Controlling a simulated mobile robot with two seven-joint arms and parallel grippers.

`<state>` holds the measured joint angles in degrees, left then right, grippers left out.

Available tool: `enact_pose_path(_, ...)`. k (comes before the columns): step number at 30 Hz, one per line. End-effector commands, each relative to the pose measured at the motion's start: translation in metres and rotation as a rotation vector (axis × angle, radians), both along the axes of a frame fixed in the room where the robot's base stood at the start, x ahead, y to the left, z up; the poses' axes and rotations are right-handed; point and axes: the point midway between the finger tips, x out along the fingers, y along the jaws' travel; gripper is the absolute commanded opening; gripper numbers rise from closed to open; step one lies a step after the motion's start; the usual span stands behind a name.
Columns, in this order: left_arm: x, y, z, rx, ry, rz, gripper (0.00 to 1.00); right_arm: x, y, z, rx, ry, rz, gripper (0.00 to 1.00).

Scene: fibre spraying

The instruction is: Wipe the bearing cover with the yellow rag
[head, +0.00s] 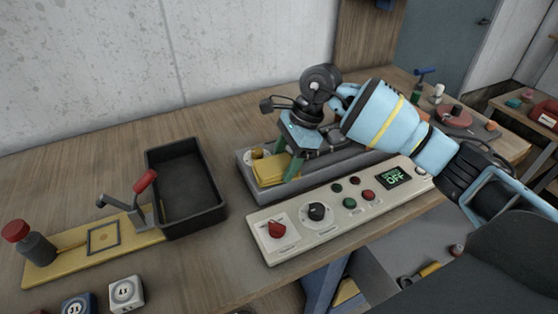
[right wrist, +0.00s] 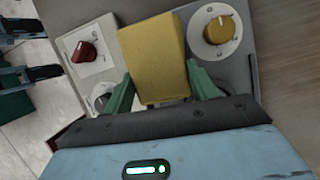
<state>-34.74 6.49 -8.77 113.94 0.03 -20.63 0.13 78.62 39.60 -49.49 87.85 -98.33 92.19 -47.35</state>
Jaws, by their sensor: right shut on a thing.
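The yellow rag (head: 275,170) is a folded pad at the left end of the grey machine bed (head: 331,171). My right gripper (right wrist: 153,92) is shut on the rag, with one green finger on each side of it in the right wrist view. The rag (right wrist: 152,55) reaches out past the fingertips there. Whether it touches the bed below I cannot tell. A round white disc with a yellow knob (right wrist: 218,30) lies right beside the rag. I cannot tell for certain which part is the bearing cover.
A control panel (head: 290,248) with knobs, buttons and a display reading OFF runs along the bed's front. A black tray (head: 186,224) and a yellow base plate (head: 51,269) with a red-handled clamp (head: 145,186) stand left. Bare tabletop lies behind the tray.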

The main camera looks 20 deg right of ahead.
Motion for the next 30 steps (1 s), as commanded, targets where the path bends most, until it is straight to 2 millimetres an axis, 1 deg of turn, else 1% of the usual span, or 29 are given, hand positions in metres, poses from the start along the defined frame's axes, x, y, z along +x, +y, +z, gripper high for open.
enact_pose_path(1, -0.001, 0.0, -0.001, 0.001, 0.003, 0.0, 0.33, 0.0, -0.005, -0.001, 0.0, 0.001, -0.002, 0.39)
enact_pose_path(6, -0.003, 0.0, -0.003, 0.0, 0.006, 0.0, 0.33, 0.001, -0.016, -0.002, -0.002, -0.001, -0.004, 0.39)
enact_pose_path(18, -0.003, 0.0, -0.004, 0.0, 0.009, 0.0, 0.33, 0.002, -0.02, -0.004, -0.008, -0.003, -0.011, 0.4)
enact_pose_path(23, -0.002, 0.0, -0.003, 0.0, 0.006, 0.0, 0.33, 0.002, -0.013, -0.004, -0.008, -0.001, -0.012, 0.4)
enact_pose_path(30, 0.0, 0.0, 0.0, 0.0, 0.0, 0.0, 0.33, 0.001, 0.007, -0.003, -0.004, -0.002, -0.005, 0.4)
